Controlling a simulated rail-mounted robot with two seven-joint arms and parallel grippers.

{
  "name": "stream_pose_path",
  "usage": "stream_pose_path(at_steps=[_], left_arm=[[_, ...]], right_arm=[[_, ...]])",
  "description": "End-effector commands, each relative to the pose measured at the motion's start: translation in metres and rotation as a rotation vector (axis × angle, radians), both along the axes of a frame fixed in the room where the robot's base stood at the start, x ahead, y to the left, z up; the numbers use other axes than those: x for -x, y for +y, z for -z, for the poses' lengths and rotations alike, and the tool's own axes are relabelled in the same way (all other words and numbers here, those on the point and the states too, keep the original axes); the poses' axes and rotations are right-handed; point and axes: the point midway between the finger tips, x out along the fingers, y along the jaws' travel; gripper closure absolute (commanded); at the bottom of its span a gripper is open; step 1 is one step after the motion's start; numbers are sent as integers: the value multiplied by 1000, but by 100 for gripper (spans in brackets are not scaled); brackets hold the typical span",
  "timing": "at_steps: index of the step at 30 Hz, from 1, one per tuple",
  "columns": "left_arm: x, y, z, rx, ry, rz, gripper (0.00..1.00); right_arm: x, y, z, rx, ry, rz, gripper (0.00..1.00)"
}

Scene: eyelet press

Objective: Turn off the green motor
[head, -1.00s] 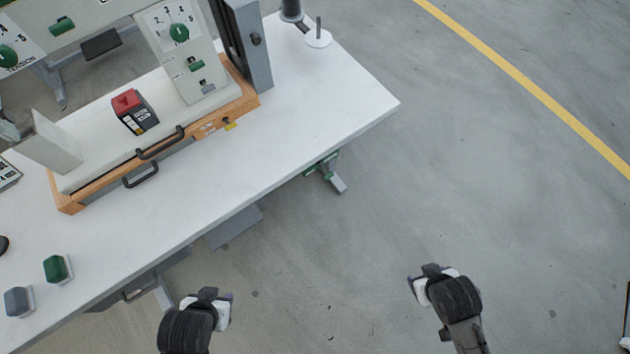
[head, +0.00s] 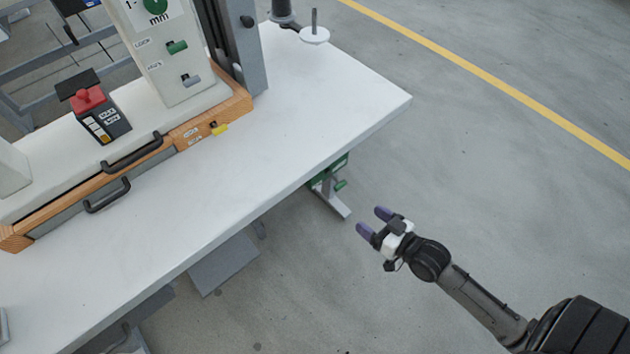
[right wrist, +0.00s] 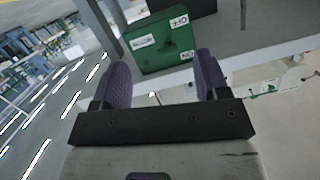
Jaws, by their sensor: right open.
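The green motor (head: 329,174) shows partly below the right part of the table's front edge; the tabletop hides the rest. In the right wrist view it is a green box (right wrist: 163,52) under the table, with a white OFF label (right wrist: 179,22) at its upper right, an ON label (right wrist: 187,55) at its lower right and another white label at left. My right gripper (head: 373,221) is open and empty, in front of the table and to the right of the motor, apart from it. In the right wrist view its two purple fingers (right wrist: 163,82) flank the box, which lies beyond them. My left gripper is out of view.
The white table (head: 290,115) carries a press with a wooden base, black handles (head: 108,195) and a red-topped switch box (head: 98,115). The floor (head: 480,180) right of the table is clear.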

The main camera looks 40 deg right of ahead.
Motion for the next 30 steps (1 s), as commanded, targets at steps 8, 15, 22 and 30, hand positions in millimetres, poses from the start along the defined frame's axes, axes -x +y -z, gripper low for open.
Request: stream_pose_path(at_steps=[8,15,22,30], left_arm=[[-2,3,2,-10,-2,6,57],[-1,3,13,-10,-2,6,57],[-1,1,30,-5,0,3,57],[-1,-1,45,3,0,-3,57]], right_arm=[[-6,-2,-31,-55,-190,26,32],[-33,1,-32,-62,-205,27,32],[-75,7,-31,-63,-204,27,32],[-116,13,-31,-61,-201,26,32]])
